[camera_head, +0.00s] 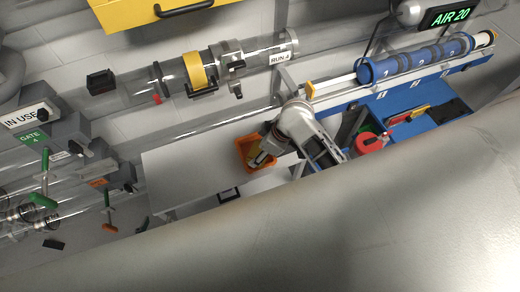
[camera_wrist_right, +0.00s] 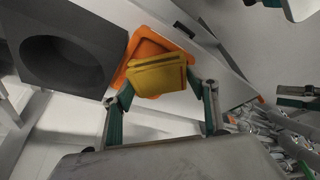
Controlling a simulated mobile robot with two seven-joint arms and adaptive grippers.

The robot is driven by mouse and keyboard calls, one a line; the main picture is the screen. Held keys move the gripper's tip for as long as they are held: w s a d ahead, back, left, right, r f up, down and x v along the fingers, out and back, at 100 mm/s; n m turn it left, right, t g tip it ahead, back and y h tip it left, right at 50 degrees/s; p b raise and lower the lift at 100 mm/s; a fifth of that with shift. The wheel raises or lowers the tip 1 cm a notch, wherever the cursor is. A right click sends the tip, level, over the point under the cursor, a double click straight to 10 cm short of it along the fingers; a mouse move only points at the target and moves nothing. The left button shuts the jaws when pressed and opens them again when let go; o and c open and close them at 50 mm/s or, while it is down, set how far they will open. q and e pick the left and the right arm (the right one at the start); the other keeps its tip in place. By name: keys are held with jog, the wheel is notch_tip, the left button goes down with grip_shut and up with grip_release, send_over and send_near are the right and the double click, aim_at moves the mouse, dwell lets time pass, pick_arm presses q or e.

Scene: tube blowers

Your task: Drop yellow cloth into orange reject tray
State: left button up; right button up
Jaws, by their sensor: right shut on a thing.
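The yellow cloth (camera_wrist_right: 158,78) is held between the fingertips of my right gripper (camera_wrist_right: 160,92), as a flat, folded-looking piece. The orange reject tray (camera_wrist_right: 144,47) lies right behind the cloth in the wrist view, and the cloth covers part of it. In the head view my right gripper (camera_head: 261,157) is over the orange tray (camera_head: 241,150), with a bit of yellow showing at its fingers. Whether the cloth touches the tray floor I cannot tell. My left gripper does not show clearly in either view.
The tray stands on a pale bench (camera_head: 190,168). A dark block with a round opening (camera_wrist_right: 68,62) is close beside the tray in the wrist view. A clear tube with a yellow band (camera_head: 195,70) runs behind the bench. A blue work surface (camera_head: 400,110) lies to the right.

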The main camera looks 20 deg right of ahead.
jog(key=shift+f, duration=0.6)
jog(key=o, duration=1.2)
jog(key=shift+c, duration=0.2)
jog(key=shift+r, duration=0.15)
jog(key=shift+r, duration=0.35)
jog(key=v, duration=1.2)
jog(key=s+d+f+m+t, duration=0.1)
jog(key=s+f+m+t, duration=0.1)
jog(key=f, duration=0.5)
jog(key=s+d+f+m+t+h, duration=0.1)
jog(key=s+d+f+m+t, duration=0.1)
jog(key=s+f+t, duration=0.3)
jog(key=shift+s+d+f+m, duration=0.15)
jog(key=shift+s+f+m, duration=0.6)
jog(key=shift+f, duration=0.45)
